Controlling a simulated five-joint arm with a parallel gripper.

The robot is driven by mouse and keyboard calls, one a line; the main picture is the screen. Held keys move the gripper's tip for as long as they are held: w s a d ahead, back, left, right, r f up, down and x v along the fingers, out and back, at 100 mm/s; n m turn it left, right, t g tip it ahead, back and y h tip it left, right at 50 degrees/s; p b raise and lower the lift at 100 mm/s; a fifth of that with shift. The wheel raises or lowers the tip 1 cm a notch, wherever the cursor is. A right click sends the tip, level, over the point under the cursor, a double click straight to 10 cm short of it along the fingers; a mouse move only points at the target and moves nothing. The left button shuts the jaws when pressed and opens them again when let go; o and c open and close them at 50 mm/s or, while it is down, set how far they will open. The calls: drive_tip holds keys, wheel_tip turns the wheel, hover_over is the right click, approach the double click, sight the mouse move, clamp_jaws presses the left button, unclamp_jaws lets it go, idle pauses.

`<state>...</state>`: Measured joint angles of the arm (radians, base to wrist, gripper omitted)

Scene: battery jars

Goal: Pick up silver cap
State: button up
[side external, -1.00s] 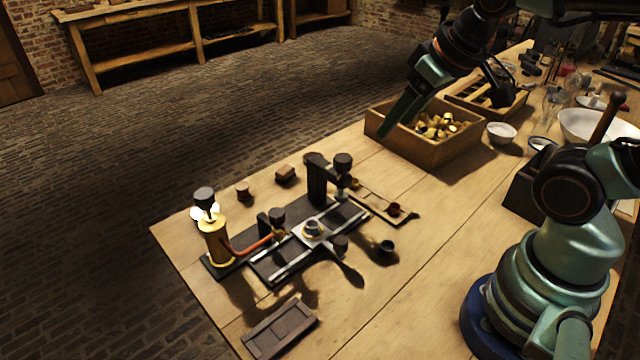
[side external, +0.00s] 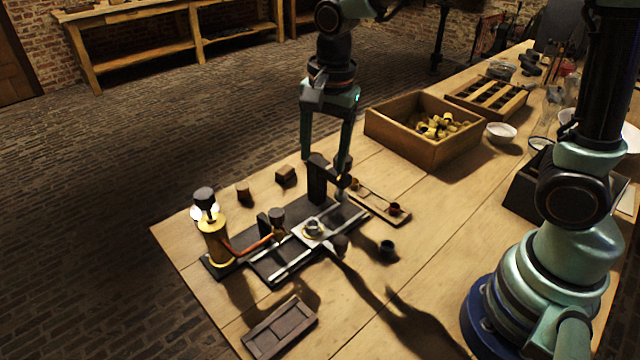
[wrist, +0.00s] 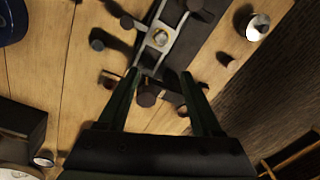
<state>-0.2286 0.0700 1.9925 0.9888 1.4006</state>
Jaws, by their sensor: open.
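A small round piece with a silver rim and brassy centre (side external: 312,227) sits on a pale metal plate in the middle of the dark track. It also shows in the wrist view (wrist: 160,38). I cannot tell for certain that it is the silver cap. My gripper (side external: 324,165) points down above the dark press post (side external: 317,183), with empty jaws spread apart. In the wrist view, the gripper (wrist: 160,73) has a finger on each side of the press's round black knob (wrist: 148,98); the silver-rimmed piece lies beyond the fingertips.
A brass lamp (side external: 217,243) with a lit bulb stands at the track's left end. A small tray (side external: 375,205) holds small cups beside the press. A dark cup (side external: 387,247) stands apart. A wooden box (side external: 400,143) of brass pieces is behind. The front table has free room.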

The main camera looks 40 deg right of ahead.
sight(312, 228)
drive_tip(key=f+m, duration=0.1)
drive_tip(key=f, duration=0.4)
drive_tip(key=a+f+m, duration=0.1)
drive_tip(key=f, duration=0.4)
drive_tip(key=w+a+f+m+g, duration=0.1)
drive_tip(key=f, duration=0.4)
drive_tip(key=shift+f, duration=0.15)
clamp_jaws()
